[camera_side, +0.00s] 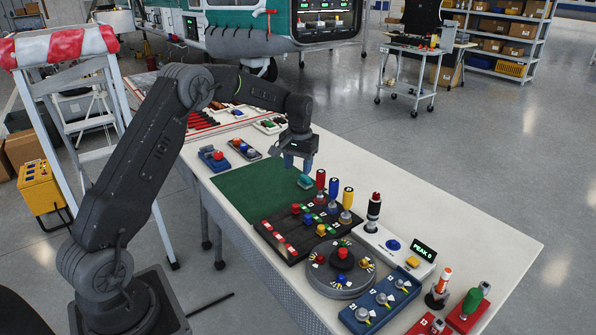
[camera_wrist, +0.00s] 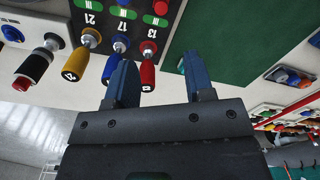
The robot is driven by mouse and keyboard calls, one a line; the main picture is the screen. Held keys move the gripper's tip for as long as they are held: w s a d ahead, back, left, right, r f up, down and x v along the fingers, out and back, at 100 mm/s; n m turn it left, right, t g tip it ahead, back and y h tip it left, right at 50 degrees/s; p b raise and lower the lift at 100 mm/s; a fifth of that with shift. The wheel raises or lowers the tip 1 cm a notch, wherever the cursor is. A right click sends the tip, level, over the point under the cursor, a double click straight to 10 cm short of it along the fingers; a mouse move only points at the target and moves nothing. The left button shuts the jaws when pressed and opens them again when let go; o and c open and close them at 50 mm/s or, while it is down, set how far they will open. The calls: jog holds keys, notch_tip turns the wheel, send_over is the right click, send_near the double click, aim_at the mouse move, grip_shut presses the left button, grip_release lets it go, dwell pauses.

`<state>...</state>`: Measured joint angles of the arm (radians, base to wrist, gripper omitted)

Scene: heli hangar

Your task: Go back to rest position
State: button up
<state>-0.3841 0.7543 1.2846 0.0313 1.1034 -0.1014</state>
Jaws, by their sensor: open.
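My gripper (camera_side: 298,163) hangs from the dark grey arm above the far part of the green mat (camera_side: 245,193) on the white table. In the wrist view, my gripper (camera_wrist: 160,82) has its two blue fingers apart, with nothing held between them. A small teal object (camera_side: 304,181) lies on the mat below and just right of the fingers in the side view. In the wrist view a bit of teal (camera_wrist: 181,66) shows beside the right finger, mostly hidden. The red (camera_side: 320,183), blue (camera_side: 333,192) and yellow (camera_side: 347,198) numbered handles stand beside the mat.
A black button panel (camera_side: 290,243), a round grey dial (camera_side: 341,268), a blue switch box (camera_side: 380,305) and a "PEAK 0" display (camera_side: 424,249) fill the near table. Small button boxes (camera_side: 213,158) stand beyond the mat. A stepladder (camera_side: 85,110) stands left of my arm.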

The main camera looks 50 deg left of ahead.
jog(key=s+d+r+m+t, duration=0.3)
jog(key=s+d+r, duration=0.95)
jog(key=r, duration=0.35)
jog(key=s+d+m+t, duration=0.1)
jog(key=s+d, duration=0.3)
jog(key=s, duration=0.5)
jog(key=s+d+m+t, duration=0.1)
jog(key=s+d, duration=0.3)
jog(key=s, duration=0.5)
jog(key=shift+s+d+f+t, duration=0.25)
jog(key=shift+s+f+t, duration=0.05)
jog(key=shift+f+t, duration=0.15)
